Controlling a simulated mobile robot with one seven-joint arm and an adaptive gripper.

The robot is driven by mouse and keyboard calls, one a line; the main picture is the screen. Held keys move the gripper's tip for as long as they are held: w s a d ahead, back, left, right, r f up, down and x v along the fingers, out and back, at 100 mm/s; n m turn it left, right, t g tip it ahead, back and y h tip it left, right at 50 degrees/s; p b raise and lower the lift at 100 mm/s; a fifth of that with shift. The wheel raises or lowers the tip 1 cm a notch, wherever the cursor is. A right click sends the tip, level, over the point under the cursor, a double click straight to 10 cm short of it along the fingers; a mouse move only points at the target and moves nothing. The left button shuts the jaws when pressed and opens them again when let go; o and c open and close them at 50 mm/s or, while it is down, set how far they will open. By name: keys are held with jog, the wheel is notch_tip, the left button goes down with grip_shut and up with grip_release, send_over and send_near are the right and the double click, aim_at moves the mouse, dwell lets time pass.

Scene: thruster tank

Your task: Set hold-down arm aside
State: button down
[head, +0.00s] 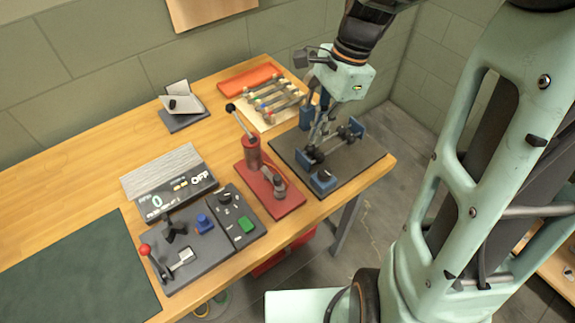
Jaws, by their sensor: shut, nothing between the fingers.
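My gripper (318,138) is at the dark fixture plate (361,178) at the right end of the bench, with its fingers shut and empty. They are low over the fixture, in front of a metal shaft with black wheels (345,134) between blue supports (357,126). A blue block with a black knob (323,180) stands at the plate's near edge. I cannot pick out the hold-down arm for certain; my gripper covers part of the fixture. Whether the fingers touch anything is unclear.
A red hand pump (252,154) with a raised lever stands on a red base (284,203) left of the fixture. A tool tray (262,114) and an orange tray (249,79) lie behind. A control panel (172,271) and a green mat (72,275) are nearer left. Bare wood (110,140) lies at back left.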

jog(key=shift+s+a+f+p, duration=0.1)
jog(key=shift+s+a+f, duration=0.3)
jog(key=shift+a+f, duration=0.9)
jog(key=shift+s+a+f+p, duration=0.15)
jog(key=shift+s+a+f, duration=0.4)
jog(key=shift+f, duration=1.4)
jog(key=shift+s+a+f+p, duration=0.1)
jog(key=shift+s+a+f, duration=0.15)
jog(key=shift+a+f, duration=1.15)
